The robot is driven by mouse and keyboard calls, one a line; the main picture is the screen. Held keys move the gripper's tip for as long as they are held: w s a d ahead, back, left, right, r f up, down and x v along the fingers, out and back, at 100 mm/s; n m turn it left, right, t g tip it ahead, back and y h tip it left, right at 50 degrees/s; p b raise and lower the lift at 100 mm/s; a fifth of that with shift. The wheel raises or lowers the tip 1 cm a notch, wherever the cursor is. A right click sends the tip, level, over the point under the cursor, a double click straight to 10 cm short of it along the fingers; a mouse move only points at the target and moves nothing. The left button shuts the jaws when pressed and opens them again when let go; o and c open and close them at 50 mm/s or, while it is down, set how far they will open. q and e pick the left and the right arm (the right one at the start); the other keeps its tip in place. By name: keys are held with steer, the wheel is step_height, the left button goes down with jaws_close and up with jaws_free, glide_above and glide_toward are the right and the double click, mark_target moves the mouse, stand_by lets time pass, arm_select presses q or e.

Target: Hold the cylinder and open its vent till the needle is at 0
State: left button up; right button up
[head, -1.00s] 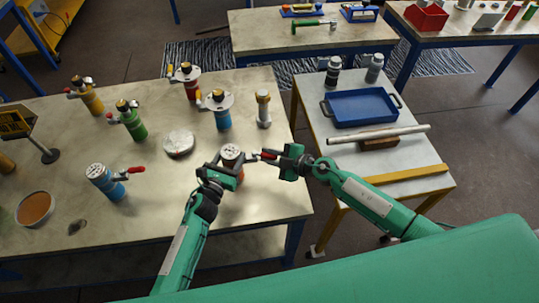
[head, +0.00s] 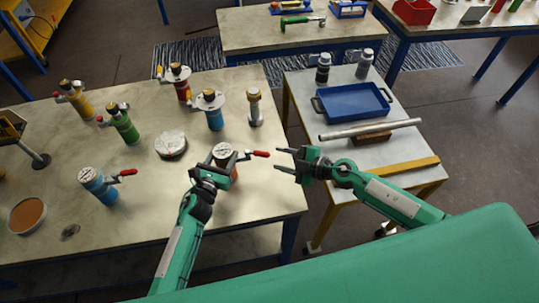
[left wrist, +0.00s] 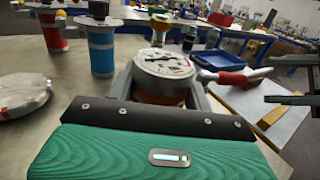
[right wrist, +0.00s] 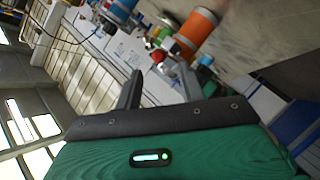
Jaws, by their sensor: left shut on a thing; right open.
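The cylinder (head: 225,152) has an orange body and a round white gauge (left wrist: 165,62) on top. It stands upright near the table's right edge. My left gripper (head: 215,172) is shut around its body. Its red vent handle (head: 260,153) sticks out to the right; in the left wrist view the handle (left wrist: 235,79) also points right. The gauge face is visible, but the needle's reading is too small to tell. My right gripper (head: 281,160) is open and empty, just right of the handle, apart from it, with its fingers toward the cylinder.
A similar blue cylinder (head: 97,185) with a red handle stands left. Several flanged vessels, including a green one (head: 124,124), stand behind. A white round disc (head: 171,145) lies between. The side table at right holds a blue tray (head: 353,103) and a metal bar (head: 370,128).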

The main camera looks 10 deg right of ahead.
steer(key=shift+v, duration=2.25)
steer(key=shift+c, duration=0.4)
steer(key=shift+w+a, duration=0.1)
steer(key=shift+w, duration=0.2)
steer(key=c, duration=0.7)
steer(key=shift+w+a+r+n+g, duration=0.15)
steer(key=shift+w+n+g, duration=0.15)
steer(key=shift+n+g, duration=0.1)
jaws_close()
steer(key=n+g+h, duration=0.3)
steer(key=n+g, duration=0.4)
steer(key=g, duration=0.1)
glide_toward(258, 154)
steer(key=w+d+f, duration=0.2)
steer(key=w+f, duration=0.1)
steer(key=w, duration=0.1)
steer(key=w+a+r+n+g+h, duration=0.3)
steer(key=w+r+n+g+h, duration=0.1)
steer(key=w+r+h, duration=0.3)
steer(key=s+a+f, duration=0.3)
steer(key=s+f, duration=0.4)
steer(key=f, duration=0.2)
steer(key=shift+s+f, duration=0.15)
steer(key=shift+s, duration=0.05)
